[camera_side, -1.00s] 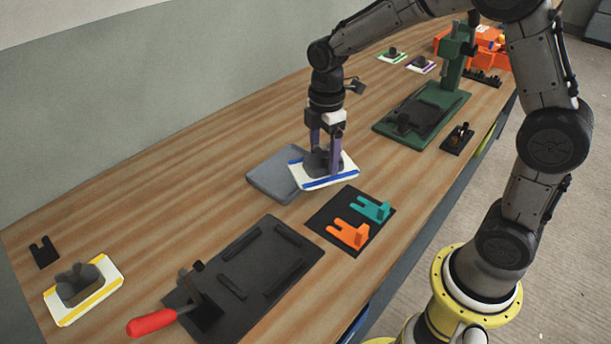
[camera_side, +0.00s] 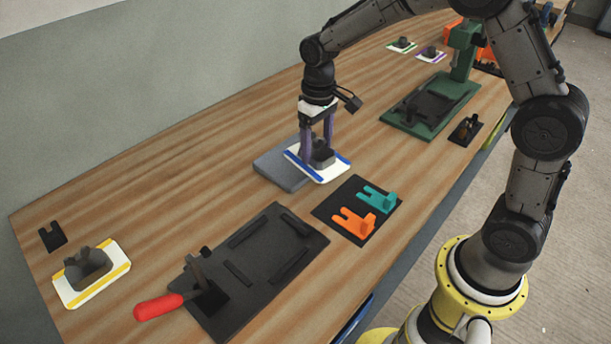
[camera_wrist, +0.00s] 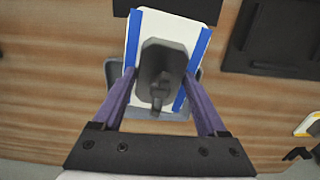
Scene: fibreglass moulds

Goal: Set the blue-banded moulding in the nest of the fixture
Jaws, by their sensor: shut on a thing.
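The blue-banded moulding (camera_side: 334,173) is a white plate with blue stripes along two edges and a grey hollow block on top. My gripper (camera_side: 316,152) is shut on the block, its purple fingers on either side; the wrist view shows the fingers (camera_wrist: 159,80) around the moulding (camera_wrist: 139,42). The moulding overlaps a grey pad (camera_side: 272,173); I cannot tell how far above the bench it is. A dark fixture plate (camera_side: 265,237) with raised rails and a red-handled clamp (camera_side: 160,306) lies front left. Part of this plate shows in the wrist view (camera_wrist: 275,40).
A black mat (camera_side: 335,208) with orange and teal forked pieces lies right of the fixture plate. A yellow-banded moulding (camera_side: 115,267) sits far left. A green press-like stand (camera_side: 430,112) with a dark bed stands behind. Bare wood lies between pad and plate.

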